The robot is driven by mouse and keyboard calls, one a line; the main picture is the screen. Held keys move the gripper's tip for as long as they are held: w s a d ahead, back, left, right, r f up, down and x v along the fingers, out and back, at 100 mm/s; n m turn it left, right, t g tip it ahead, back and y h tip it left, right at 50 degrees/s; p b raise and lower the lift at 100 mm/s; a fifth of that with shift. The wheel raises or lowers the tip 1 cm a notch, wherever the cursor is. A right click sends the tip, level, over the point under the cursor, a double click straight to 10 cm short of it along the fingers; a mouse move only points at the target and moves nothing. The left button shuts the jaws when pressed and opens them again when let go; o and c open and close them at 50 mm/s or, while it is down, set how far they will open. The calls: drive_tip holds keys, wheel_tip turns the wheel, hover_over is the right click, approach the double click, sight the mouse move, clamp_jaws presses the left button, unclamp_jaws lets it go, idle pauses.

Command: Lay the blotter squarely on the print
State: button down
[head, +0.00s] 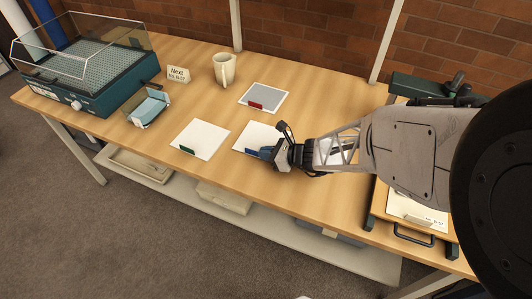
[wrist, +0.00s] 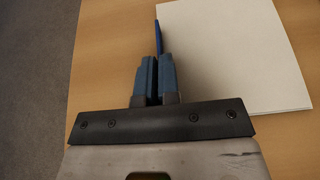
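A plain white sheet with a blue tab (head: 258,134) lies on the table in front of my gripper; it also shows in the wrist view (wrist: 230,50). My gripper (head: 268,154) is low at this sheet's near edge. In the wrist view, its fingers (wrist: 157,75) are close together with the upright blue tab (wrist: 157,38) between them. A similar white sheet with a green tab (head: 203,137) lies to the left. A grey-faced sheet with a white border and red tab (head: 268,95) lies farther back. I cannot tell which is the blotter or the print.
A wooden board (head: 376,208) with a handle and a labelled sheet is at the right, partly behind my arm. A mug (head: 224,69), a card reading "Next" (head: 178,74), a small blue-and-white holder (head: 149,107) and a clear-lidded tray (head: 92,75) stand at the back and left.

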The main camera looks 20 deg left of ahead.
drive_tip(key=shift+f, duration=0.1)
drive_tip(key=c, duration=1.3)
unclamp_jaws()
drive_tip(key=shift+c, duration=0.2)
drive_tip(key=shift+v, duration=6.05)
